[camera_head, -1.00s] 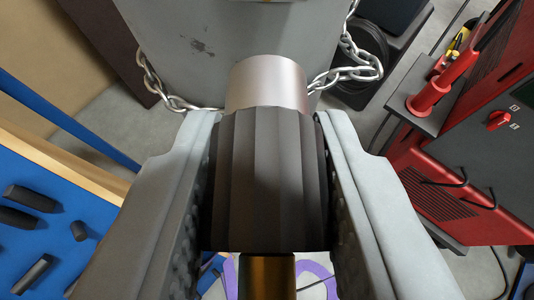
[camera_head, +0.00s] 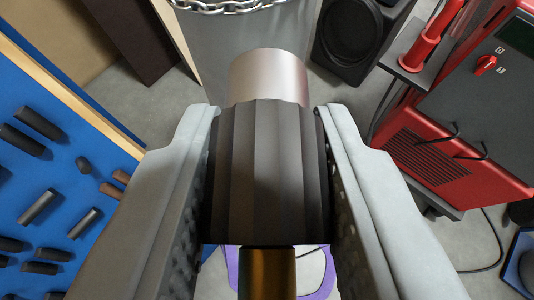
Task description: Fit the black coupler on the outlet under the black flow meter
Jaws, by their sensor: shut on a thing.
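My gripper (camera_head: 268,178) is shut on the black coupler (camera_head: 266,172), with one pale grey finger on each side of its ribbed dark body. A smooth silvery collar (camera_head: 268,78) sticks out of the coupler's far end. A brass-coloured stem (camera_head: 267,275) shows at its near end. The black flow meter and its outlet are not seen in this view.
A grey cylinder (camera_head: 225,55) with a chain (camera_head: 240,6) stands beyond the coupler. A red machine (camera_head: 450,115) is at the right, a black speaker-like box (camera_head: 355,35) at the back. A blue board (camera_head: 50,190) with several dark pegs fills the left. Grey floor lies between.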

